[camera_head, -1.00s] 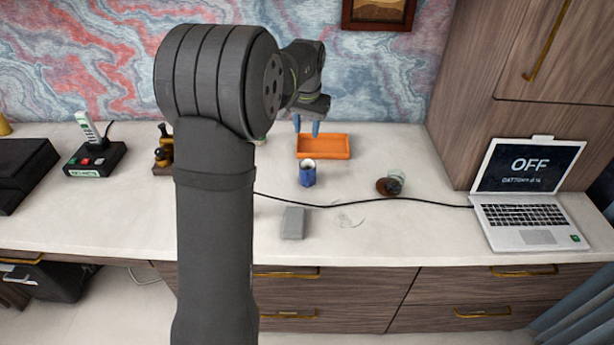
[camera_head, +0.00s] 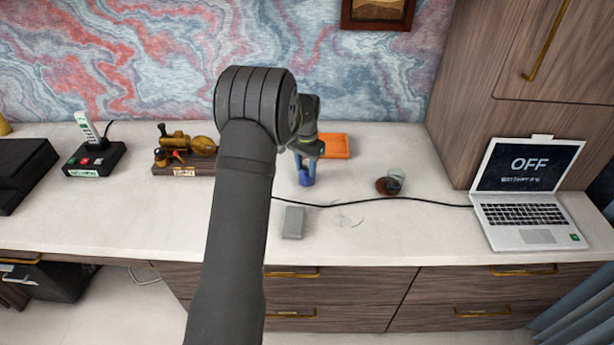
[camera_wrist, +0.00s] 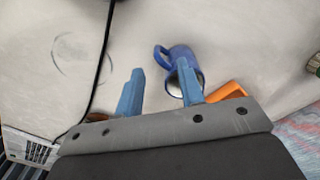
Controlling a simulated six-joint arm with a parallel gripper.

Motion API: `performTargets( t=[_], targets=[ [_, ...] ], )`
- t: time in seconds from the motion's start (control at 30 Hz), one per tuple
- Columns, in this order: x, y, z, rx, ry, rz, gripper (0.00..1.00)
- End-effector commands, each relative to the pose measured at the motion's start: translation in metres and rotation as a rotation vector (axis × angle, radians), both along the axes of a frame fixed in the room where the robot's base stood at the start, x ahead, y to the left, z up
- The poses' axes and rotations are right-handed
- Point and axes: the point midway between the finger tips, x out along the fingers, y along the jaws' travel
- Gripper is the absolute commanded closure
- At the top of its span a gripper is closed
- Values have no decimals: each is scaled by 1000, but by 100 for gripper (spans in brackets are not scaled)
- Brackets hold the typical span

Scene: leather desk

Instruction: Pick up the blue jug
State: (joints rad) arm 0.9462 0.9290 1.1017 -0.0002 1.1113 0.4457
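The blue jug (camera_head: 306,182) stands on the white desk top, partly hidden by my gripper in the head view. In the wrist view the jug (camera_wrist: 178,54) shows with its handle on the left and its open mouth towards the camera. My gripper (camera_head: 305,165) is at the jug, with its light blue fingers pointing down. In the wrist view my gripper (camera_wrist: 161,68) is open, with a gap between the fingers. The right finger overlaps the jug's body, and the handle appears between the fingertips. I cannot tell whether they touch.
An orange tray (camera_head: 336,146) lies behind the jug. A glass jar (camera_head: 392,182) with brown contents lies to the right. A grey box (camera_head: 293,222) and a black cable (camera_head: 400,199) are in front. A laptop (camera_head: 525,195) stands at the right.

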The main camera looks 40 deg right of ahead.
Motion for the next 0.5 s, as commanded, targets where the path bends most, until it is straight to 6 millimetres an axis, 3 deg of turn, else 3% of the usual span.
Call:
performTargets(
  t=[0.27,0.5],
  targets=[
    [-1,1,-17,2,1,0,65],
    [-5,2,-52,1,1,0,65]
  ],
)
